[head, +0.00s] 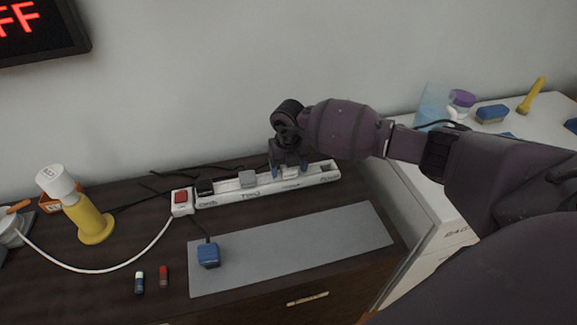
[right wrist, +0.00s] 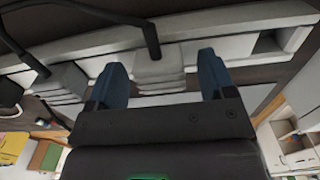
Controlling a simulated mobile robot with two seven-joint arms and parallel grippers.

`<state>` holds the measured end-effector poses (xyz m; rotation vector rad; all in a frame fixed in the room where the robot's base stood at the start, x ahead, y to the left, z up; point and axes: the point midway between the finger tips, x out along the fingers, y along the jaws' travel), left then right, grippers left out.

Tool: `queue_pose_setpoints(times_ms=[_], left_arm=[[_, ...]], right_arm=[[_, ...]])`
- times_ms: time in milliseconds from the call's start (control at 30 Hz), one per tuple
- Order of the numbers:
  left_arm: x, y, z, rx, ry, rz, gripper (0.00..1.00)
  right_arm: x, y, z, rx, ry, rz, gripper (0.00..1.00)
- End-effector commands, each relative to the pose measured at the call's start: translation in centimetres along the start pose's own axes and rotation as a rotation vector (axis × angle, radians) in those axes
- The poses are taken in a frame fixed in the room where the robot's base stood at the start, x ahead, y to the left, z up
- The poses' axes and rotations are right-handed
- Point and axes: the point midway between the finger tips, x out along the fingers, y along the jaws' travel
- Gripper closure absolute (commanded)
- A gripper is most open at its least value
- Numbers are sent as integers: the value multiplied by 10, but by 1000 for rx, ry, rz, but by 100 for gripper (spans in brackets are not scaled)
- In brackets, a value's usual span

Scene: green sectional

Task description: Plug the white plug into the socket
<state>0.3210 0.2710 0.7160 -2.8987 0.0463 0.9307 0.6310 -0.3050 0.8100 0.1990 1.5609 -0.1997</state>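The white plug (right wrist: 158,68) sits on the power strip, and a dark cable runs up from it in the right wrist view. In the head view the plug (head: 290,171) is partly hidden by my right gripper (head: 289,168). The gripper's blue fingers (right wrist: 162,88) stand on either side of the plug, with small gaps showing, so it is open around it. I cannot tell how deep the plug sits. The socket strip (head: 225,196) lies along the wall on the dark desk, with a red switch (head: 181,198) at its left end. My left gripper is not in view.
A black plug (head: 205,187) and a grey plug (head: 248,179) sit further left on the strip. A blue plug (head: 208,255) lies on the grey mat (head: 300,248). A display (head: 40,30) hangs on the wall. The mat's right side is clear.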

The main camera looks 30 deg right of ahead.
Motion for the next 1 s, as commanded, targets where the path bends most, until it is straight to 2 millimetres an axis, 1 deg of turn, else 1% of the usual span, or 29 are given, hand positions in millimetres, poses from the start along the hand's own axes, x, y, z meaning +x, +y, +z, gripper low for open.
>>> queue_pose_setpoints(times_ms=[300,367,500,633,800,1000], left_arm=[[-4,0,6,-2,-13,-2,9],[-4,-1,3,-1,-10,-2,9],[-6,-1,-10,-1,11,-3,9],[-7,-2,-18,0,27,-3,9],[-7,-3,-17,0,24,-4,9],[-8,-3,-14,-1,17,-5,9]], right_arm=[[0,0,0,0,1,0,24],[-2,0,0,0,-1,0,24],[-28,0,1,-1,-7,1,24],[-54,0,1,0,-7,1,24],[-83,0,1,-1,-6,0,24],[-103,0,0,0,-2,0,24]])
